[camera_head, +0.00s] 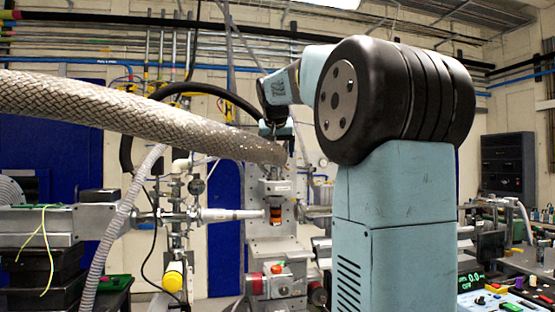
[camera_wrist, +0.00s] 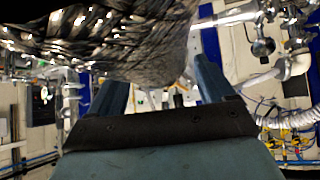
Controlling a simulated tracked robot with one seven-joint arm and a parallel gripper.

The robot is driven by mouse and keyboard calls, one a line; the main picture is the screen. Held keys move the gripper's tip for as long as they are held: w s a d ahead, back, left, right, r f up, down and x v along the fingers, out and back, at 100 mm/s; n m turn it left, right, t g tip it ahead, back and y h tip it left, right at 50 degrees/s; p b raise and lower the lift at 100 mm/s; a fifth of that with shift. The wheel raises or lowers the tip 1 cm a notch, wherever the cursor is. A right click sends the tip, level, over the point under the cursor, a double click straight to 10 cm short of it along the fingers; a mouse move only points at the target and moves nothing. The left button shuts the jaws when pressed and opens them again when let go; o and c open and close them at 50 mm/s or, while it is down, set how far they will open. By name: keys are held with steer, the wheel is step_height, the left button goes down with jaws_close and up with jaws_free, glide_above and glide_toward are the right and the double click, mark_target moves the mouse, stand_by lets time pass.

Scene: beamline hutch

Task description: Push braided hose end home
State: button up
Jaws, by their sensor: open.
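The thick braided hose (camera_head: 130,108) runs in from the left edge of the head view and ends near the middle, just below my gripper (camera_head: 277,131). In the wrist view the hose (camera_wrist: 110,40) fills the upper left and crosses in front of the upper left finger. My gripper (camera_wrist: 160,85) is open, with its two blue fingers apart. I cannot tell whether a finger touches the hose. Below the hose end stands a grey fitting (camera_head: 277,187) with an orange ring. Whether the hose end meets this fitting is unclear.
A metal beam pipe (camera_head: 232,214) crosses behind at mid height. A thinner ribbed hose (camera_head: 113,240) hangs at left near a yellow knob (camera_head: 173,281). A control panel (camera_head: 505,300) stands at lower right.

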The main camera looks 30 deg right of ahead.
steer(key=shift+x, duration=1.65)
steer(key=shift+c, duration=0.2)
